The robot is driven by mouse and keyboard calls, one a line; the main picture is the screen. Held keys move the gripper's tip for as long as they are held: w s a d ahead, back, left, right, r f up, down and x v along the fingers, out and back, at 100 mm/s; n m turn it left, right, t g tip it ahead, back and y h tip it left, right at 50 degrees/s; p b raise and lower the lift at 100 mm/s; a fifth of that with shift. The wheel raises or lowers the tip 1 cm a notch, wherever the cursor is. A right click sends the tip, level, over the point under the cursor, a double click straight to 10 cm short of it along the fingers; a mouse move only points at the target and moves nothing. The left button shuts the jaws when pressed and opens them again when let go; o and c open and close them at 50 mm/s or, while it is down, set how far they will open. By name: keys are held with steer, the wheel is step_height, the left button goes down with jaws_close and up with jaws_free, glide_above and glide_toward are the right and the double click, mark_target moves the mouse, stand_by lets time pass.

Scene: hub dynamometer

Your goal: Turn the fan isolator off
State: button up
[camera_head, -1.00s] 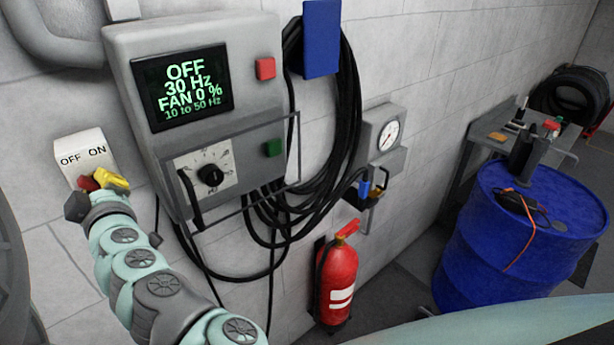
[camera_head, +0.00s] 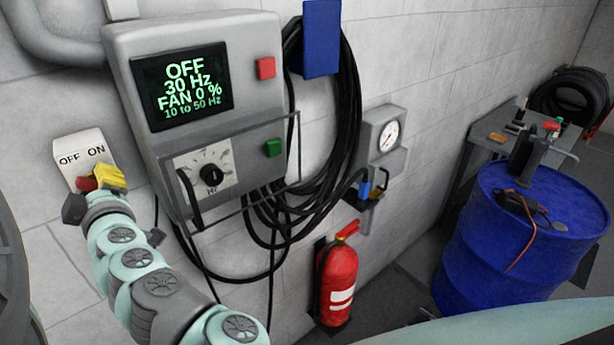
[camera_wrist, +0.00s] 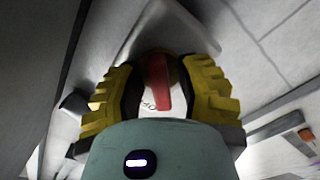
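The fan isolator (camera_head: 82,150) is a pale box on the wall at the far left, marked OFF on its left and ON on its right. Its red handle (camera_head: 87,184) shows low on the box, partly hidden by my gripper (camera_head: 100,180). In the wrist view the red handle (camera_wrist: 159,82) stands between the two yellow fingers of my gripper (camera_wrist: 162,88). The fingers are apart, with a visible gap at least on the right side of the handle. Whether the left finger touches it I cannot tell. Which label the handle points to is unclear.
A grey control cabinet (camera_head: 125,45) with a screen reading OFF, 30 Hz, FAN 0 %, and a dial (camera_head: 211,174) behind a guard frame, is right of the isolator. Black cables (camera_head: 335,130), a fire extinguisher (camera_head: 337,280) and a blue drum (camera_head: 500,250) stand further right.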

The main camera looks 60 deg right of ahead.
steer(key=shift+o, duration=0.7)
